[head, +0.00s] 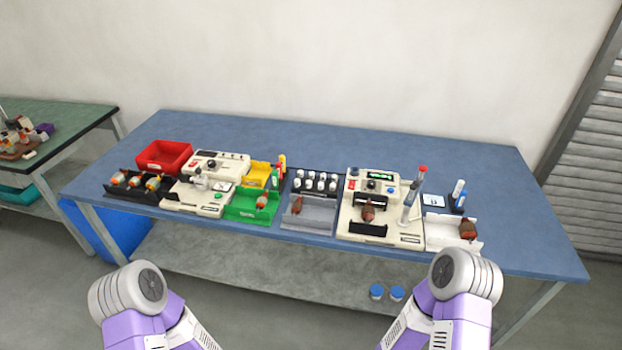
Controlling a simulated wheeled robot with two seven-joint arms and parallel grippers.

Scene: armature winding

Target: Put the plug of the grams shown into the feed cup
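A dark rack (302,187) with several small white, dark-marked pieces, possibly the plugs, stands mid-table. To its right is a cream machine (355,226) with a small green-lit display (380,176); its digits are too small to read. A slanted grey-blue column (409,208) with a red top piece (422,169) stands on the machine's right side. A small pale panel (433,200) with dark marks lies right of it. I cannot tell which part is the feed cup. Both my arms show at the bottom edge, but neither gripper is in view.
A red-brown armature (368,211) sits in the machine; others lie in the grey tray (306,223) and white tray (439,236). A second cream machine (186,198), red bin (164,155) and green bin (240,210) stand left. The blue table's (520,236) right end is clear.

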